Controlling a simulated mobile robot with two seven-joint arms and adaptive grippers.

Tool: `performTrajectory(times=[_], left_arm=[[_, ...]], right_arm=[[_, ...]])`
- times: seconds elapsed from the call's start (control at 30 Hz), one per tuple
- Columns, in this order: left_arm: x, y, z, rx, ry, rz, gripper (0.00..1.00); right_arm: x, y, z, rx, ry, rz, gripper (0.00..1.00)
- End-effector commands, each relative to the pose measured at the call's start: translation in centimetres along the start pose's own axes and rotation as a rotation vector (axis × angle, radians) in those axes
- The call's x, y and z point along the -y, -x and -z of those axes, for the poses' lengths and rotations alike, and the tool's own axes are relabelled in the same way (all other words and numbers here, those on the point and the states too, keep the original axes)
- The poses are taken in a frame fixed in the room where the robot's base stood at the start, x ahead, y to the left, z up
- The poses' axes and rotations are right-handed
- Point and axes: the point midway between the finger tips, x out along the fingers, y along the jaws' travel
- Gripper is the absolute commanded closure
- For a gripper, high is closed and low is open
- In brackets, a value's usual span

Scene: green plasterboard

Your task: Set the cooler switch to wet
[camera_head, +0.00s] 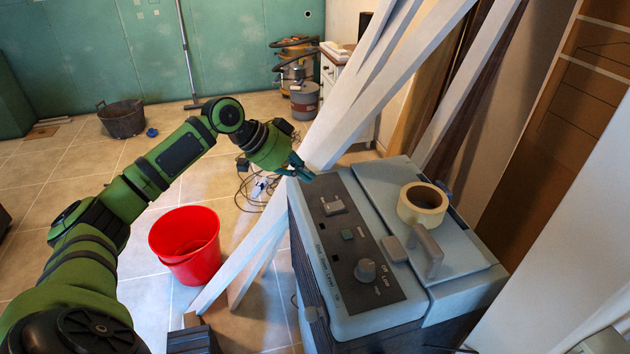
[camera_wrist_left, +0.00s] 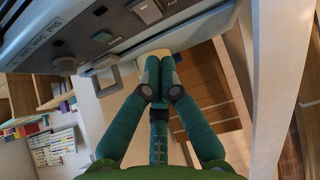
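The cooler (camera_head: 340,298) is a blue-grey box with a dark control panel on top. A grey switch (camera_head: 333,205) sits at the panel's far end; its setting is too small to read. The switch also shows at the top edge of the left wrist view (camera_wrist_left: 148,11). Nearer are a small green button (camera_head: 347,234) and a round grey knob (camera_head: 366,270). My left gripper (camera_head: 304,174) is just beyond the far left corner of the panel, apart from the switch. Its fingers (camera_wrist_left: 160,76) are together, with nothing seen between them. My right gripper is out of view.
White planks (camera_head: 352,103) lean close behind the cooler and beside my left gripper. A tape roll (camera_head: 422,203) lies on the cooler's lid beside a grey handle (camera_head: 427,250). A red bucket (camera_head: 185,246) stands on the floor to the left.

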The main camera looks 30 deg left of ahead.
Motion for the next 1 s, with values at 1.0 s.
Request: performTrajectory(times=[1.0], left_arm=[[-0.1,5.6,-0.9,-0.001,-0.001,-0.002,1.00]], right_arm=[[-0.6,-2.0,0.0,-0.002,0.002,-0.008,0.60]])
